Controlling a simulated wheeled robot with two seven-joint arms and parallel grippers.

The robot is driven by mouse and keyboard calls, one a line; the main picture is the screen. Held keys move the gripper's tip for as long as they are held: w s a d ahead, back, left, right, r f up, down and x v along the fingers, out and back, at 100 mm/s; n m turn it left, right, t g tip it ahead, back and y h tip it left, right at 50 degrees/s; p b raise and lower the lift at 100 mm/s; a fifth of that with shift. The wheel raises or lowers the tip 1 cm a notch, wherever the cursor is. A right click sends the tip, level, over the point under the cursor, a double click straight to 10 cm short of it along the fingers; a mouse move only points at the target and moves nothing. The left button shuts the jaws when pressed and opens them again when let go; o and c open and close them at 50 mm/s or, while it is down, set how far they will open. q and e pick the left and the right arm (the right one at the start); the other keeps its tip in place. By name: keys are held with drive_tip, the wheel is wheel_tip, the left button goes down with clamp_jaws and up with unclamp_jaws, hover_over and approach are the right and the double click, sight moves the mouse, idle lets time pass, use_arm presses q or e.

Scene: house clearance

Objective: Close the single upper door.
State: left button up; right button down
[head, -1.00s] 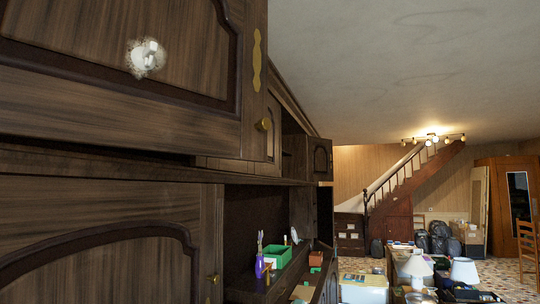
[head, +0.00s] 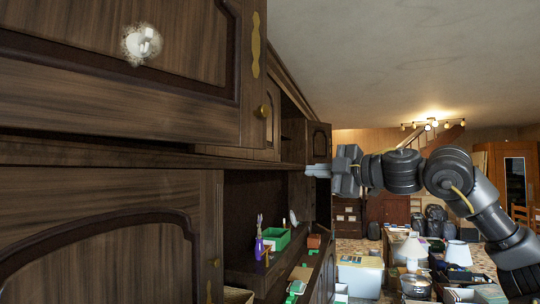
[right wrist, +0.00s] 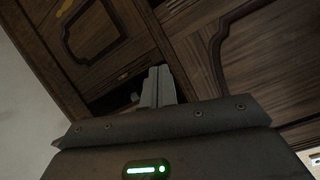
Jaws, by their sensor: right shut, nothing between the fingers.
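The upper door (head: 320,142) at the far end of the dark wooden wall cabinet stands open in the head view, its panelled face turned toward me. A dark open compartment (head: 292,124) shows beside it. My right gripper (head: 312,170) reaches in from the right, its fingers shut and empty, just below and in front of that door in the picture; I cannot tell whether they touch. In the right wrist view the shut fingers (right wrist: 158,86) point toward the cabinet, beside a dark opening (right wrist: 115,96) between panelled wood. My left gripper is not in view.
A ledge below holds a green box (head: 277,238) and a purple bottle (head: 259,246).

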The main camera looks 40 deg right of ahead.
drive_tip(key=s+a+r+n, duration=0.3)
drive_tip(key=s+a+r, duration=0.3)
drive_tip(key=s+a, duration=0.4)
drive_tip(key=p, duration=0.8)
approach(260, 143)
drive_tip(key=shift+h, duration=0.4)
drive_tip(key=w, duration=0.5)
drive_tip(key=shift+w+a+r, duration=0.2)
drive_tip(key=shift+w+a, duration=0.15)
drive_tip(key=shift+a, duration=0.05)
drive_tip(key=shift+w+f+p, duration=0.15)
drive_tip(key=shift+w+p, duration=0.25)
drive_tip(key=shift+w, duration=0.25)
